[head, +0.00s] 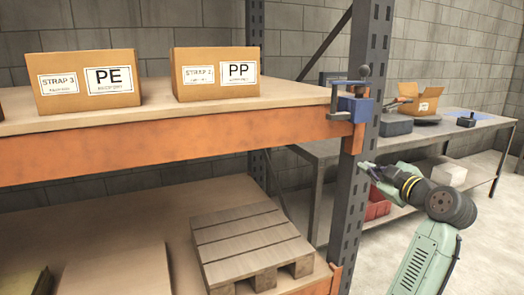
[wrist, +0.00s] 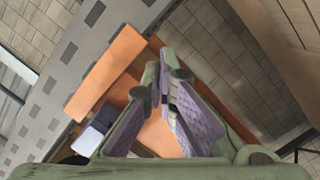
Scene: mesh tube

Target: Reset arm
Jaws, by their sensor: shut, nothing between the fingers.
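My arm reaches in from the lower right of the head view. My gripper (head: 368,169) is beside the grey rack post (head: 352,190), on its right, below the blue clamp-like device on the shelf corner. I cannot tell how close it is to the post. In the wrist view my gripper (wrist: 163,82) is shut and empty, its fingertips together, with the orange shelf beam (wrist: 110,70) behind.
Two cardboard boxes, marked PE (head: 85,82) and PP (head: 215,74), stand on the upper shelf. A wooden pallet (head: 245,243) lies on the lower shelf. Behind my arm is a workbench (head: 430,132) with an open box (head: 418,102). Bare floor (head: 490,220) shows at the right.

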